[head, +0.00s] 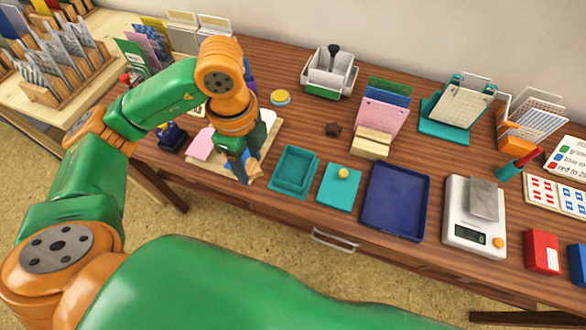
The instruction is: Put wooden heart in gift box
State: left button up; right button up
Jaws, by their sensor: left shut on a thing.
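My left gripper (246,180) points down over the front edge of a light wooden board (212,167), just left of the open box. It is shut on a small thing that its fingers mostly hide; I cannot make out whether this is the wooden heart. An open teal box (277,188), likely the gift box, stands right of the gripper. A teal lid (335,200) with a yellow knob lies beside it. A small dark brown wooden piece (333,129) lies behind them; its shape is too small to tell surely. My right gripper is out of view.
A blue tray (372,224) and a scale (460,214) stand to the right. A yellow-topped tin (280,98) is farther back. The table is bare around the brown piece.

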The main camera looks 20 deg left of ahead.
pick_arm(q)
jog(key=b, duration=0.2)
send_over(291, 171)
jog(key=s, duration=0.1)
notch_tip(291, 171, down, 7)
jog(key=shift+a, duration=0.15)
jog(key=shift+w+f, duration=0.25)
jog(key=f, duration=0.3)
jog(key=shift+w+d+f+p, duration=0.2)
jog(key=shift+f+p, duration=0.05)
jog(key=shift+p, duration=0.15)
jog(key=shift+f, duration=0.1)
jog(key=shift+f, duration=0.2)
jog(key=o, duration=1.3)
jog(key=shift+r, duration=0.1)
